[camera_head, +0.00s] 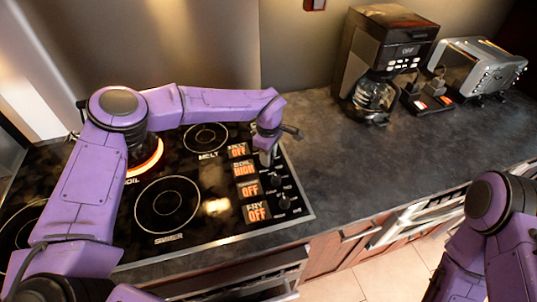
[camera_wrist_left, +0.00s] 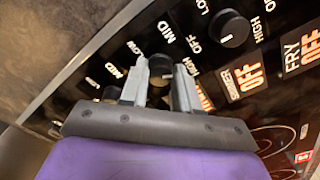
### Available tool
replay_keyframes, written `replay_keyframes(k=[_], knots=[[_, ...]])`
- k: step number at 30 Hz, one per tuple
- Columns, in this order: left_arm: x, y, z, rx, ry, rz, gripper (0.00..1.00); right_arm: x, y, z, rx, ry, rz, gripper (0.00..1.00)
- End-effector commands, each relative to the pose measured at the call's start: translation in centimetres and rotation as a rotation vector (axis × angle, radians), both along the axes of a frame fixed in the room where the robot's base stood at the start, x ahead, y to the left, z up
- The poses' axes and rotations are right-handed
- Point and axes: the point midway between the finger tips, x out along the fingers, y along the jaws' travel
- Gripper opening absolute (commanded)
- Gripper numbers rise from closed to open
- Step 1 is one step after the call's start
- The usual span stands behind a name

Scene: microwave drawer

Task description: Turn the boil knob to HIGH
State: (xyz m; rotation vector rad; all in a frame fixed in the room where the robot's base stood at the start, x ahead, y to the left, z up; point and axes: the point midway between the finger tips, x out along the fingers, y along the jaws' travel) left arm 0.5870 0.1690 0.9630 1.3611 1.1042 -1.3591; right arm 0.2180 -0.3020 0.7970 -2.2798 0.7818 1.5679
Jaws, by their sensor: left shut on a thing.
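The black boil knob (camera_wrist_left: 160,66) sits between the two fingers of my left gripper (camera_wrist_left: 160,92) in the left wrist view. The gripper is shut on it. In the head view my left gripper (camera_head: 268,156) reaches down to the upper part of the knob row and hides the knob there. The boil display (camera_head: 244,168) reads HIGH in lit orange letters. The boil burner (camera_head: 150,160) glows orange, partly covered by my left arm. My right arm shows at the right edge, but its gripper is out of view.
The melt display (camera_head: 238,150), the simmer display (camera_head: 248,188) and the fry display (camera_head: 257,212) read OFF. Nearby knobs (camera_head: 284,203) lie close along the row. A coffee maker (camera_head: 385,50) and a toaster (camera_head: 478,68) stand at the back right.

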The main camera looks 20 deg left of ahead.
Motion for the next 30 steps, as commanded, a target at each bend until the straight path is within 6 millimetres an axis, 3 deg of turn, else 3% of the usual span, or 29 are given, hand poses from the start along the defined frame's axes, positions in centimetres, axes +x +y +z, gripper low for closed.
replay_keyframes(k=[2, 3, 5, 14, 17, 24, 30], knots=[[-0.2, 0.0, -0.3, 0.002, 0.008, -0.002, 0.0, 0.0, 0.0, 0.0, 0.0, 0.0, 0.0, 0.43], [-0.2, 0.0, -0.3, 0.002, 0.008, -0.002, 0.37, 0.0, 0.0, 0.0, 0.0, 0.0, 0.0, 0.43], [-0.2, 0.0, -0.3, 0.001, 0.007, -0.002, 0.56, 0.0, 0.0, 0.0, 0.0, 0.0, 0.0, 0.43], [0.0, 0.0, 0.0, 0.0, 0.002, 0.0, 0.56, 0.0, 0.0, -0.1, 0.0, 0.0, 0.0, 0.43], [0.0, 0.0, 1.0, 0.0, 0.0, 0.001, 0.56, 0.0, 0.0, -0.7, 0.0, 0.0, 0.0, 0.43], [0.1, 0.0, 6.5, 0.0, -0.003, 0.002, 0.56, 0.0, 0.0, -2.7, 0.0, 0.0, 0.0, 0.43], [0.0, 0.0, 9.8, 0.001, 0.003, 0.0, 0.56, 0.0, 0.0, -3.3, 0.0, 0.0, 0.0, 0.43]])
